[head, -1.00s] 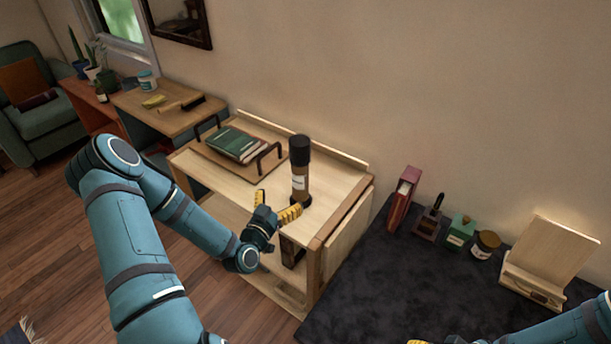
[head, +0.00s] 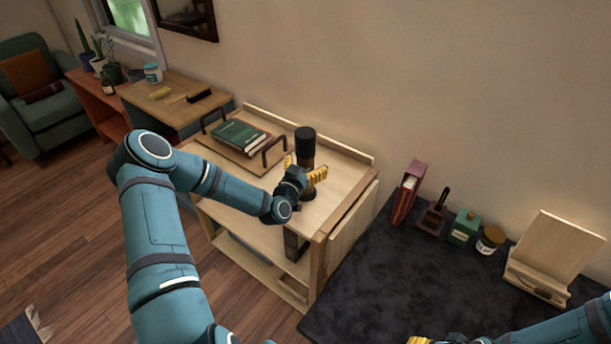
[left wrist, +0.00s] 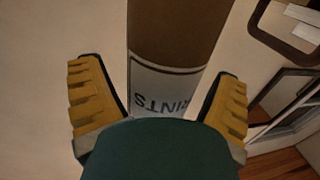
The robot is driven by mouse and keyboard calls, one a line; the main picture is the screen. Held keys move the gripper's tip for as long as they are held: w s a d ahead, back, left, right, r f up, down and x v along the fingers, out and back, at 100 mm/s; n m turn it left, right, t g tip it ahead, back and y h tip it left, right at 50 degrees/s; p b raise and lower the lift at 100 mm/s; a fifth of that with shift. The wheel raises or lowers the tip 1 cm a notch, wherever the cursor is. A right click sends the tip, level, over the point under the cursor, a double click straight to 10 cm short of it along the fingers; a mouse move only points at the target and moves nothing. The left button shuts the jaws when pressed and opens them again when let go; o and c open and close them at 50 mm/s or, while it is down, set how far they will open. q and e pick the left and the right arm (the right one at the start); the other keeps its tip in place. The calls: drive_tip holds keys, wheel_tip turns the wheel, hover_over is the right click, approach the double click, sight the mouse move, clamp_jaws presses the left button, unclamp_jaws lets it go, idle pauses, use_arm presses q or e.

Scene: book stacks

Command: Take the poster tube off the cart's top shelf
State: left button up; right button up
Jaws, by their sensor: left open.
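The poster tube (head: 305,145) stands upright on the cart's top shelf (head: 338,192). It is brown with a black cap, and its lower part is partly hidden behind my left gripper in the head view. My left gripper (head: 304,172) is open with its yellow fingers at either side of the tube. In the left wrist view the tube (left wrist: 180,35) shows between the two fingers (left wrist: 160,110), with a white label reading part of "PRINTS" and a gap at each side. My right gripper (head: 436,340) shows only as a yellow bit at the bottom edge, so its state is unclear.
A wooden tray (head: 215,147) with dark handles holds green books (head: 240,136) left of the tube. A dark table (head: 400,270) to the right bears a red binder (head: 408,193), small jars and a wooden stand (head: 552,250). A wall rises behind the cart.

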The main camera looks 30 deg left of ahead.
use_arm(q)
drive_tip(key=shift+w, duration=0.2)
drive_tip(key=c, duration=1.5)
drive_tip(key=shift+r, duration=0.1)
